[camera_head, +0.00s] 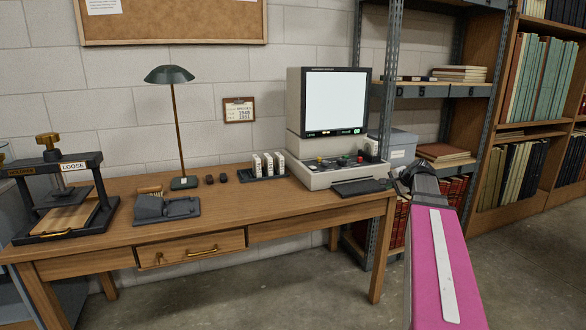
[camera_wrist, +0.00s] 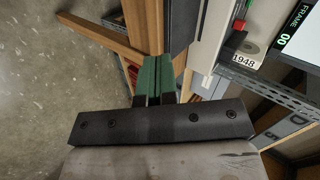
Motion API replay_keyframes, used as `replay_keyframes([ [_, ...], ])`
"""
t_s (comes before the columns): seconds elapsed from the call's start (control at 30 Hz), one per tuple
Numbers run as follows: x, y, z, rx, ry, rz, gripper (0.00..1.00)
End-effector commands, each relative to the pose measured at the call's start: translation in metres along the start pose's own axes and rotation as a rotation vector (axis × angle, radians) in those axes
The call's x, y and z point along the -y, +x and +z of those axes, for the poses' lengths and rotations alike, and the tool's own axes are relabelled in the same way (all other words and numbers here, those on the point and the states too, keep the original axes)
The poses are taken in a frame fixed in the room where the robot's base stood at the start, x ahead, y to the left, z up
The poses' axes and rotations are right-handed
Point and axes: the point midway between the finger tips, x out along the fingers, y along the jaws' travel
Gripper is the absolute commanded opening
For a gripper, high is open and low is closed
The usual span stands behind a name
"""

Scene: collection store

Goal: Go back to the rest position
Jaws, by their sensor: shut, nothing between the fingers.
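My gripper (camera_wrist: 154,78) shows in the wrist view as two green-tipped fingers side by side, shut with nothing between them. In the head view, the dark end of my arm with the gripper (camera_head: 405,184) is beside the right end of the wooden desk (camera_head: 220,219), near the microfilm reader (camera_head: 336,101). The fingers are small and partly hidden there. In the wrist view, the reader's base lies beyond the fingers to the upper right, with a label reading 1948 (camera_wrist: 243,61).
A press (camera_head: 62,185), a green lamp (camera_head: 170,75), a grey holder (camera_head: 165,207) and a rack of white boxes (camera_head: 268,163) stand on the desk. A metal shelf (camera_head: 390,60) and wooden bookcases (camera_head: 530,110) are behind my arm. The floor (camera_head: 345,290) in front is clear.

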Motion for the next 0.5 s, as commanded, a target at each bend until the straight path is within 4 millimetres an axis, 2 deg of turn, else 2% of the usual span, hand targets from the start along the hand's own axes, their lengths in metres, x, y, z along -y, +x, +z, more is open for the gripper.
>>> replay_keyframes([
  [0.03,-0.009,0.007,0.013,0.014,-0.025,0.024,0.00],
  [0.17,-0.035,0.026,0.046,0.052,-0.105,0.100,0.00],
  [0.27,-0.062,0.043,0.082,0.096,-0.192,0.177,0.00],
  [0.4,-0.113,0.064,0.143,0.184,-0.358,0.315,0.00],
  [0.5,-0.150,0.073,0.185,0.253,-0.484,0.412,0.00],
])
